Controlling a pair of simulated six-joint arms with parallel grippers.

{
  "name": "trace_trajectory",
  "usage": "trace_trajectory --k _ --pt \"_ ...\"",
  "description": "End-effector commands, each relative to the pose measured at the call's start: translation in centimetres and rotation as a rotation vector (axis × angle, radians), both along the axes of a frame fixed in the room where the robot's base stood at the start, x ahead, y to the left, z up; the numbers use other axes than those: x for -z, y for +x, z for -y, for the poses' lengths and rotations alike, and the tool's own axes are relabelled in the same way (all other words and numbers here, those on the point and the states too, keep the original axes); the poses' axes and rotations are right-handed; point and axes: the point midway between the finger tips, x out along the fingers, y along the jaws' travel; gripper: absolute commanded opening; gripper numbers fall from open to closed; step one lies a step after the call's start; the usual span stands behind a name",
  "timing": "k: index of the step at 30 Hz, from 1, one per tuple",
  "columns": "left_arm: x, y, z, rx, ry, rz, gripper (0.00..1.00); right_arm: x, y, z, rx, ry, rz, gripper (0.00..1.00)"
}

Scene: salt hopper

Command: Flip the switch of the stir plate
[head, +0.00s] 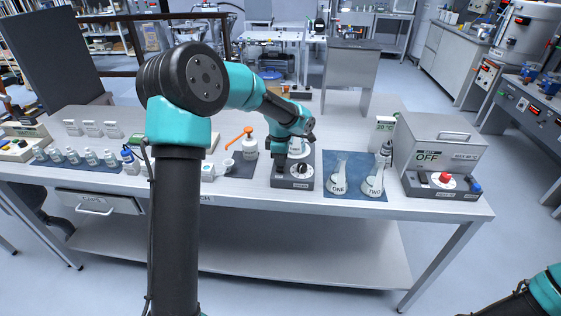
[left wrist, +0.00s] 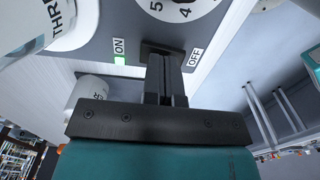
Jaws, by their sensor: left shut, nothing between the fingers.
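The stir plate (head: 292,184) is a dark box with a round dial, near the front edge of the bench in the head view. In the left wrist view its panel (left wrist: 215,45) shows a numbered dial (left wrist: 180,8), an ON label beside a lit green lamp (left wrist: 119,60), and an OFF label. My left gripper (left wrist: 165,68) is shut and empty, with its fingertips at the dark switch (left wrist: 158,47) between the labels. The fingers hide part of the switch; I cannot tell its tilt or whether they touch it. My right gripper is outside the views.
Flasks marked ONE (head: 338,184) and TWO (head: 373,184) stand on a blue mat right of the plate. A grey box reading OFF (head: 440,150) stands farther right.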

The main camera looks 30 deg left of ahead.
Motion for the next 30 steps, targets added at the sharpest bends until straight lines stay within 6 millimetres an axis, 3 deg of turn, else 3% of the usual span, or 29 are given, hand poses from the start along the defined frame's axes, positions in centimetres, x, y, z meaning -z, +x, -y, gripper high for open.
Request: trace_trajectory --k 5,21,30 --pt "-2.1 0.2 -0.2 -0.002 0.001 0.004 0.00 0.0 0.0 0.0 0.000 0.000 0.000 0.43" --pt "-11.7 1.3 -0.8 -0.004 0.000 0.002 0.00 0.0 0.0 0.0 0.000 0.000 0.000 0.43" --pt "-13.5 1.5 -0.9 -0.003 0.000 0.001 0.00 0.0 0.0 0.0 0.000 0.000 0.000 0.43"
